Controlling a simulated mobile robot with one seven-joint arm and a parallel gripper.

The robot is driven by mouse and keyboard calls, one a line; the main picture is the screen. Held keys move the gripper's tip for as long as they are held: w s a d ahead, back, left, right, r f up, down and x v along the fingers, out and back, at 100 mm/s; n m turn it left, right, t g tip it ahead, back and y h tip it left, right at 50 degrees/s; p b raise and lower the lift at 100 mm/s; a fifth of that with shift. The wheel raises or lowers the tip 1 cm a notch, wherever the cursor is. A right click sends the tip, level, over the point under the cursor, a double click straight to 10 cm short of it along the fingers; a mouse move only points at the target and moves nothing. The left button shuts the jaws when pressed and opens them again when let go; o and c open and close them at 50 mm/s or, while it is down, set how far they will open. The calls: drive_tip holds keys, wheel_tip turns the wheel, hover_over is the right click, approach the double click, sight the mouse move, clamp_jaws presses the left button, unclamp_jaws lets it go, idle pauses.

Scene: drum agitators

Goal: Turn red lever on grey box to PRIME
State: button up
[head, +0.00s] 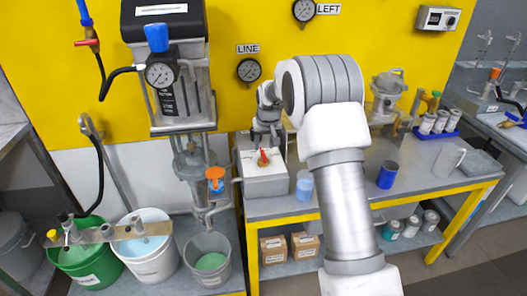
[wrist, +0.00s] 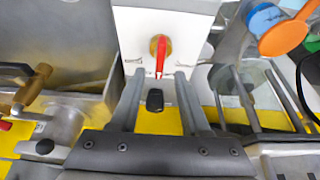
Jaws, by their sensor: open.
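The grey box (head: 266,187) with a white top panel sits on the left end of the grey bench. Its red lever (head: 263,155) turns on a brass hub and points toward the back, toward my gripper. In the wrist view the red lever (wrist: 161,58) hangs down from the hub over the white panel (wrist: 198,28). My gripper (wrist: 159,78) is open, one finger on each side of the lever's free end; I cannot tell whether they touch. In the head view my gripper (head: 266,137) is just behind the lever, partly hidden by my arm. The panel's marks are too small to read.
A tall machine with a blue knob (head: 157,37) and an orange handle (head: 215,175) stands left of the box. A clear beaker (head: 305,186) stands close on its right, and a blue cup (head: 387,175) farther right. The yellow wall (head: 225,30) with gauges is behind.

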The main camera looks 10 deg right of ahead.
sight(263, 153)
drive_tip(key=shift+x, duration=2.35)
clamp_jaws()
